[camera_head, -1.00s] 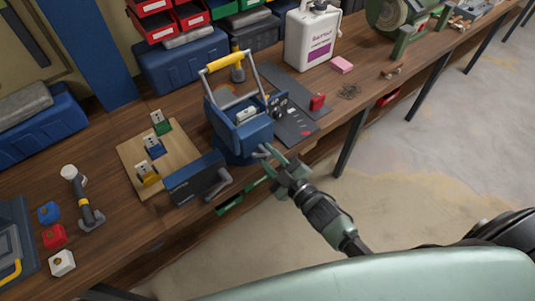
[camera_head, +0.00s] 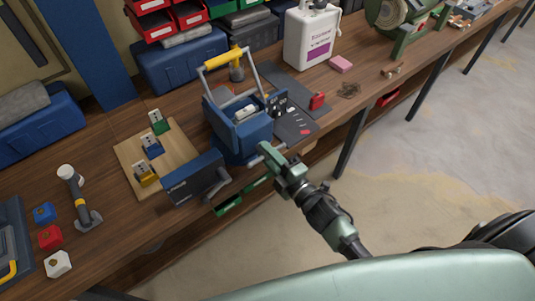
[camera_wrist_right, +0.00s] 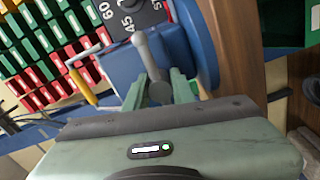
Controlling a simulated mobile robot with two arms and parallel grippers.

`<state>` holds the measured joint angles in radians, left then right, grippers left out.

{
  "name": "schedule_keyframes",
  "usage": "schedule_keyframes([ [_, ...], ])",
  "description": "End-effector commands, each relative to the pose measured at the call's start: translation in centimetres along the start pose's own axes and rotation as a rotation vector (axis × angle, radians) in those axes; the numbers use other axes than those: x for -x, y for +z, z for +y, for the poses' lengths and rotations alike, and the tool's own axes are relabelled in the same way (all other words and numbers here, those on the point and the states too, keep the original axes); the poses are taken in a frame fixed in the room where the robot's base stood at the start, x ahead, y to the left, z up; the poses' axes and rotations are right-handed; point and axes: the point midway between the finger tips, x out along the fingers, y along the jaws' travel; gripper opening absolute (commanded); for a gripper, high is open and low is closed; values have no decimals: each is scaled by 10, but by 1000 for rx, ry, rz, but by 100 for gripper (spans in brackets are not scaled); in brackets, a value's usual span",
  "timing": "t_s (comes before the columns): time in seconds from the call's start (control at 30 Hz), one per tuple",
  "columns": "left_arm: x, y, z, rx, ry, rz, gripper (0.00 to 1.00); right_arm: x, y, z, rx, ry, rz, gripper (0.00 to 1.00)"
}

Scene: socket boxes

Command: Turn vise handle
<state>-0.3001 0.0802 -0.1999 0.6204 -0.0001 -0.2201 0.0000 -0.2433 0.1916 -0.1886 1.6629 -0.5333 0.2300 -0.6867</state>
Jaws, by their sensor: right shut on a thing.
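My right gripper (camera_head: 262,152) is at the front right of a blue tool body (camera_head: 240,139) on the workbench. In the right wrist view its two green fingers (camera_wrist_right: 159,92) are closed on the lower end of a grey handle (camera_wrist_right: 145,55), beside the blue body. The handle's contact is mostly covered by the gripper in the head view. A dark blue block (camera_head: 193,180) with a grey lever (camera_head: 219,184) sits at the bench front, left of the gripper. My left gripper is not in view.
A black plate with angle numbers (camera_wrist_right: 128,18) is behind the handle. A wooden board with small coloured pieces (camera_head: 130,155) is left of the blue body. A white jug (camera_head: 310,38) stands behind. Floor in front of the bench is clear.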

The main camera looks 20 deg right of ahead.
Motion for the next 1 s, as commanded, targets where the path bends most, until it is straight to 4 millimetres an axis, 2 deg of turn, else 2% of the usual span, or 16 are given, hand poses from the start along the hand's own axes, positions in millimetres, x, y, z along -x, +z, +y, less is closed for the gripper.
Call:
schedule_keyframes([
  [0.03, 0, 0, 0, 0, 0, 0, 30, -2, -1, 5, 11, 10, 2, 0],
  [0.57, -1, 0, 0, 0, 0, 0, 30, -3, -1, 6, 30, 12, 3, 0],
  [0.6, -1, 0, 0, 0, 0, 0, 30, -3, -1, 6, 30, 12, 3, 36],
  [0.63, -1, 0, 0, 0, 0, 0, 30, -3, -1, 6, 30, 12, 3, 44],
  [1.0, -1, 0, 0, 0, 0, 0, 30, -1, 0, 2, 29, 4, 1, 46],
])
